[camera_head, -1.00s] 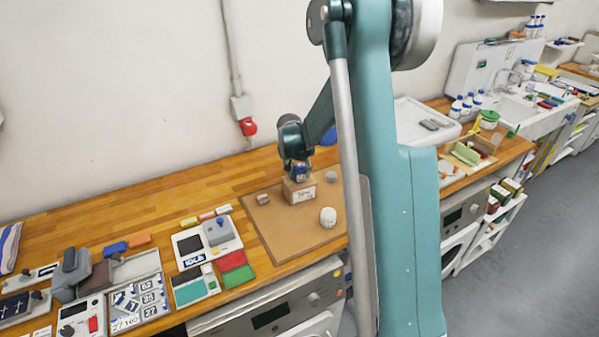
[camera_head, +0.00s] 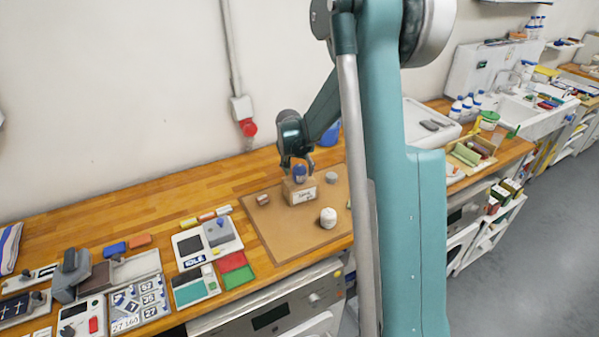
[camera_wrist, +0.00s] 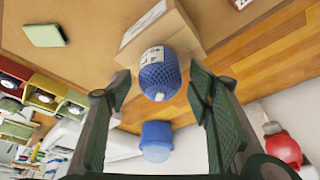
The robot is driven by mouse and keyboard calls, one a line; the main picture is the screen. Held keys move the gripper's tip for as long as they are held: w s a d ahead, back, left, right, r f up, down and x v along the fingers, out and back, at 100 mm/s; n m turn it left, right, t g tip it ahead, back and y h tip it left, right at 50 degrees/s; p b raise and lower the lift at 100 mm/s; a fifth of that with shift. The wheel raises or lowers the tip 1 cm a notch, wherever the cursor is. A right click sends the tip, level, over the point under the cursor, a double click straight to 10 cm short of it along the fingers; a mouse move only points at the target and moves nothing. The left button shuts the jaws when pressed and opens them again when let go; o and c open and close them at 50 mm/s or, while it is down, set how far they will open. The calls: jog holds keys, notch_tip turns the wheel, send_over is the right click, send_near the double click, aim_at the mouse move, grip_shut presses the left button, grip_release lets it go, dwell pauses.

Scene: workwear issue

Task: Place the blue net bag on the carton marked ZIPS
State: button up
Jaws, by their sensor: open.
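The blue net bag (camera_head: 299,174) rests on top of a small brown carton (camera_head: 302,192) on the brown mat. The carton has a white label on its front, too small to read surely. My gripper (camera_head: 298,164) is just above the bag, its fingers apart. In the wrist view the bag (camera_wrist: 160,74) shows with a white tag, lying against the carton's top (camera_wrist: 172,32). It sits ahead of and between my open fingers (camera_wrist: 160,90), with gaps on both sides. The bag's underside is hidden.
On the mat (camera_head: 280,232) stand a white round item (camera_head: 328,217), a grey cylinder (camera_head: 331,177) and a small brownish block (camera_head: 262,199). A blue container (camera_head: 331,134) stands behind. Devices and coloured trays fill the bench at left; bare wood lies along the wall.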

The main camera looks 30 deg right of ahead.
jog(key=v, duration=1)
dwell(0.7)
jog(key=s+a+r+n+t+y, duration=0.1)
jog(key=s+a+r+n, duration=0.1)
jog(key=s+a+r, duration=0.55)
jog(key=s+a+r+n+t, duration=0.15)
jog(key=s+a+r, duration=0.3)
jog(key=s, duration=0.65)
jog(key=s+a+n, duration=0.1)
jog(key=s+a, duration=0.2)
jog(key=s, duration=0.3)
jog(key=s+a+f+n+t+y, duration=0.1)
jog(key=s+a+n, duration=0.1)
jog(key=s+a, duration=0.2)
jog(key=s+a+f+n+y, duration=0.1)
jog(key=s+a+n, duration=0.1)
jog(key=s, duration=0.8)
jog(key=shift+s+a, duration=0.2)
jog(key=shift+a, duration=0.65)
